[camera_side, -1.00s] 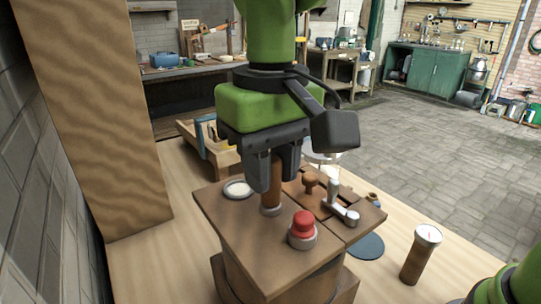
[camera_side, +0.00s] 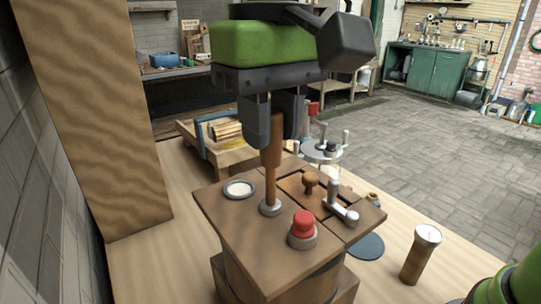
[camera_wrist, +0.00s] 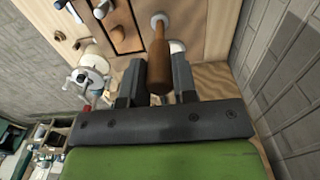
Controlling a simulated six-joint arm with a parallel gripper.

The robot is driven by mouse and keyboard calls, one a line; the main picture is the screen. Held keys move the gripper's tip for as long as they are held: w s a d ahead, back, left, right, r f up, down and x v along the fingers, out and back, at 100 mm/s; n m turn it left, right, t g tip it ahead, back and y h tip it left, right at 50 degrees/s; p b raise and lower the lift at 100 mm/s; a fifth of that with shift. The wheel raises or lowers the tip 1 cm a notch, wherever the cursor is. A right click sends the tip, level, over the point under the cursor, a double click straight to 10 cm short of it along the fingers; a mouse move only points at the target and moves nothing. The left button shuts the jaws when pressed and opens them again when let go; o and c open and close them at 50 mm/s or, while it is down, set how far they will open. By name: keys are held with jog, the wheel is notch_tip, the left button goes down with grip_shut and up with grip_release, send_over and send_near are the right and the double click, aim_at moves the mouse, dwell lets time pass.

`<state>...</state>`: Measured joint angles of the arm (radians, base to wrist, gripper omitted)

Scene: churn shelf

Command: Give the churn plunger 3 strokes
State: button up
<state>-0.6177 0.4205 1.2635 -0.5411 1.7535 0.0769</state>
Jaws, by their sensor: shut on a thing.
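The churn (camera_side: 245,235) is a brown wooden box-topped body standing on the table. Its plunger (camera_side: 270,180) is a brown rod with a thicker handle, rising upright from a grey collar (camera_side: 270,207) in the top. My gripper (camera_side: 273,135) is shut on the plunger handle, well above the churn top, with a length of thin rod showing below the handle. In the wrist view the plunger (camera_wrist: 158,60) runs between the two fingers of my gripper (camera_wrist: 158,85). The handle's upper end is partly hidden by the fingers in the side view.
On the churn top are a red button (camera_side: 303,224), a round white disc (camera_side: 239,189), a wooden knob (camera_side: 310,181) and a grey crank (camera_side: 343,205). A wooden cylinder (camera_side: 420,255) stands right. A wooden crate (camera_side: 222,150) and a metal stand (camera_side: 320,150) are behind. A tall board (camera_side: 100,110) rises left.

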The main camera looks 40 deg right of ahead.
aim_at(271, 163)
jog(key=shift+f, duration=2.7)
jog(key=o, duration=1)
jog(key=shift+c, duration=0.2)
jog(key=shift+r, duration=0.1)
jog(key=shift+r, duration=3.45)
jog(key=shift+d, duration=0.1)
